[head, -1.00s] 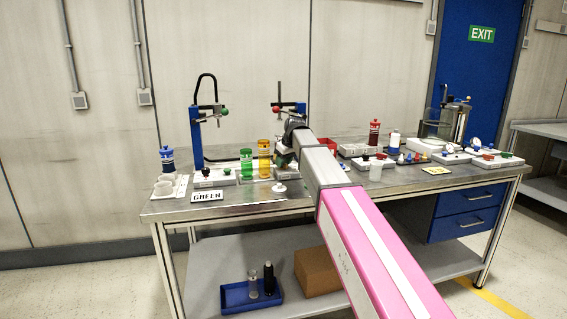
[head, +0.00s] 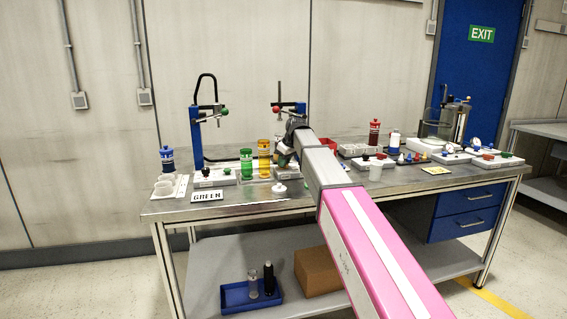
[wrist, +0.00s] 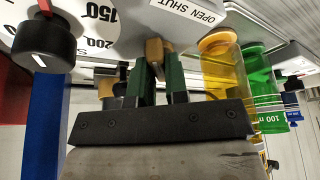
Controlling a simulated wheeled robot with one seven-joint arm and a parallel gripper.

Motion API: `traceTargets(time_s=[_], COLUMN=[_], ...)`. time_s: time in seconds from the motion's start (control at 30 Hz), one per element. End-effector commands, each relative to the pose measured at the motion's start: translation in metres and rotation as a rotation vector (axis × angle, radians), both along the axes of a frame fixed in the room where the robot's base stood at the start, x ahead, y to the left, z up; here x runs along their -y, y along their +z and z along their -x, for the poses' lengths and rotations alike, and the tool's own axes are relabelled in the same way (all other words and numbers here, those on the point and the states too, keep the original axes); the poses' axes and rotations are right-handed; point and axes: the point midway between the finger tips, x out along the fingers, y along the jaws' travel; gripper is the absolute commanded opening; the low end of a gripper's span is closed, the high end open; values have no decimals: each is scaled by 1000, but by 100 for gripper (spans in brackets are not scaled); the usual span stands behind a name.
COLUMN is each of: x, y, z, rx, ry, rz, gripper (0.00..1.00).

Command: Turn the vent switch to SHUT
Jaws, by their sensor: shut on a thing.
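In the head view my gripper and the switch are mostly hidden behind my arm, over the left half of the bench (head: 265,207).
A black knob (wrist: 48,50) on a numbered dial is left of my fingers in the wrist view. A yellow cylinder (wrist: 222,65) and a green cylinder (wrist: 262,88) stand close on the right. They also show in the head view (head: 264,158).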

Motion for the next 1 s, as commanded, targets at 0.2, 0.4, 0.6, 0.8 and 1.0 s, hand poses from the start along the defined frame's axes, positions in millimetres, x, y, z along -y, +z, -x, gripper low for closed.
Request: traceTargets(time_s=[0.2,0.4,0.6,0.8,1.0], x=[0,0,1,9,21], y=[0,0,4,29,65], z=[0,0,1,8,16], rx=[1,1,2,3,3], ry=[4,3,1,1,1], rz=[1,1,0,0,0], gripper=[27,39,39,39,39])
